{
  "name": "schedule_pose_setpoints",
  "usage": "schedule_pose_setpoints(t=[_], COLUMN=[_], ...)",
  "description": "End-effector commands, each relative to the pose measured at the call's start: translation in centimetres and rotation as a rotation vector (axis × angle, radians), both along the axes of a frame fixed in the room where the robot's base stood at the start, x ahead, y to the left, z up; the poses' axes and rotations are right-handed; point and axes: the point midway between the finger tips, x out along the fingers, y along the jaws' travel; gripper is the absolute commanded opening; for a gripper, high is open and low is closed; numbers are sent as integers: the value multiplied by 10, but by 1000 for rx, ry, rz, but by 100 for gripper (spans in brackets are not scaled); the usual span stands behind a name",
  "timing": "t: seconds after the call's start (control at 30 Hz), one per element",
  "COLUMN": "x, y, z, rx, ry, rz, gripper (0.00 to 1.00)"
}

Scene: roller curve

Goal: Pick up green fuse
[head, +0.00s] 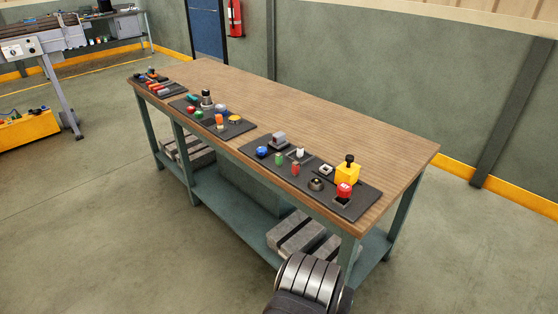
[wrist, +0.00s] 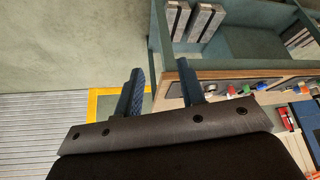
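Several small green parts lie on the black mats of the wooden table, and I cannot tell for sure which is the green fuse. One small upright green piece (head: 278,158) stands on the nearest mat (head: 358,208), between a blue knob (head: 262,151) and a red piece (head: 295,168). Another green part (head: 199,114) is on the middle mat. In the wrist view, my gripper (wrist: 160,68) has its two blue fingers apart with nothing between them. It is off to the side of the mats, with the table edge beyond it. The gripper does not show in the head view.
The wooden table (head: 330,125) is bare behind the mats. A yellow block with a black knob (head: 347,172) and a red button (head: 344,190) crowd the near mat's right end. Grey blocks (head: 296,232) lie on the lower shelf. A slatted grey surface (wrist: 40,130) is at left in the wrist view.

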Motion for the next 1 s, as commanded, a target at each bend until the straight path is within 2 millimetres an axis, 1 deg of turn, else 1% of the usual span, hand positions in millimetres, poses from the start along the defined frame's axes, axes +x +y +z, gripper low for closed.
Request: schedule_pose_setpoints(t=[0.3, 0.33, 0.37, 0.67, 0.77, 0.83, 0.87, 0.97, 1.0], x=[0, 0, 0, 2, 14, 30, 39, 74, 89], y=[0, 0, 0, 0, -2, -5, -7, -17, -22], z=[0, 0, 0, 2, 10, 21, 26, 47, 55], rx=[0, 0, 0, 5, 38, 80, 104, 198, 237], ry=[0, 0, 0, -4, -29, -66, -83, -159, -189], rz=[0, 0, 0, -6, -44, -95, -122, -238, -286], gripper=[36, 42, 45, 45, 45, 45, 45, 45, 45])
